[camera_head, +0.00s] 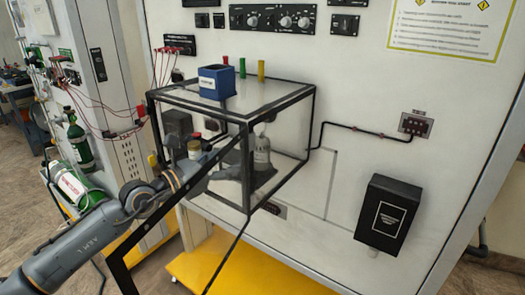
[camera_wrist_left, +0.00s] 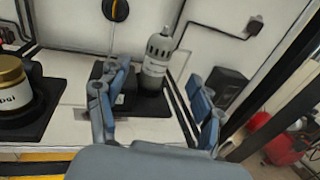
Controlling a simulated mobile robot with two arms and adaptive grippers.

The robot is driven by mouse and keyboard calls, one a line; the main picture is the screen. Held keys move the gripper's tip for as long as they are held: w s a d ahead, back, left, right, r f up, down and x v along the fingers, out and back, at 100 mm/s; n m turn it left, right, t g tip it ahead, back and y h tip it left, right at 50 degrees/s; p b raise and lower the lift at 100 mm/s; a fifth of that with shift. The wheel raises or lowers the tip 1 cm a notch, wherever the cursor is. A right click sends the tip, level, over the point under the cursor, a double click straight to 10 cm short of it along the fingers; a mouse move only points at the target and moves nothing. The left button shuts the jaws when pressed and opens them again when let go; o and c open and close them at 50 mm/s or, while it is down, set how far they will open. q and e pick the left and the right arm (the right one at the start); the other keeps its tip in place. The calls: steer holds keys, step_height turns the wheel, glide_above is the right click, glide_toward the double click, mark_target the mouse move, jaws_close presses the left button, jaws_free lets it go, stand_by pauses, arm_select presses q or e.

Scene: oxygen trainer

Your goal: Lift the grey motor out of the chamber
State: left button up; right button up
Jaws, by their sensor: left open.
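The grey motor (camera_head: 262,153) stands upright inside the clear, black-framed chamber (camera_head: 280,100), near its right side. In the left wrist view the motor (camera_wrist_left: 157,52) has a slotted, domed top and a pale label, and stands on a black base (camera_wrist_left: 125,102). My left arm reaches in through the chamber's open front. My left gripper (camera_head: 238,172) is inside, close to the motor and partly hard to see through the panel. In the left wrist view its fingers (camera_wrist_left: 162,85) are spread apart, with the motor beyond and between them, not clasped. My right gripper is not in view.
A gold-lidded jar (camera_wrist_left: 12,88) sits on a black base to the left in the chamber. A blue box (camera_head: 216,83) and small coloured cylinders are at the chamber's top. A black frame edge (camera_wrist_left: 285,110) runs right of the fingers. A black box (camera_head: 390,213) hangs on the wall.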

arm_select(q)
steer(key=x, duration=0.4)
steer(key=shift+w+d+f, duration=0.1)
steer(key=shift+w+d, duration=0.15)
steer(key=shift+d, duration=0.05)
steer(key=shift+w+d, duration=0.2)
steer(key=shift+d, duration=0.05)
steer(key=shift+w+d+r+p, duration=0.3)
steer(key=shift+w+d+p, duration=0.15)
steer(key=shift+w+d, duration=0.05)
steer(key=x, duration=0.3)
steer(key=shift+w+d+f, duration=0.15)
steer(key=shift+w+d, duration=0.05)
steer(key=shift+a, duration=0.1)
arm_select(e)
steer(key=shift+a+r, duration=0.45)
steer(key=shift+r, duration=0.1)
arm_select(q)
steer(key=shift+s+a, duration=0.1)
steer(key=c, duration=0.3)
jaws_close()
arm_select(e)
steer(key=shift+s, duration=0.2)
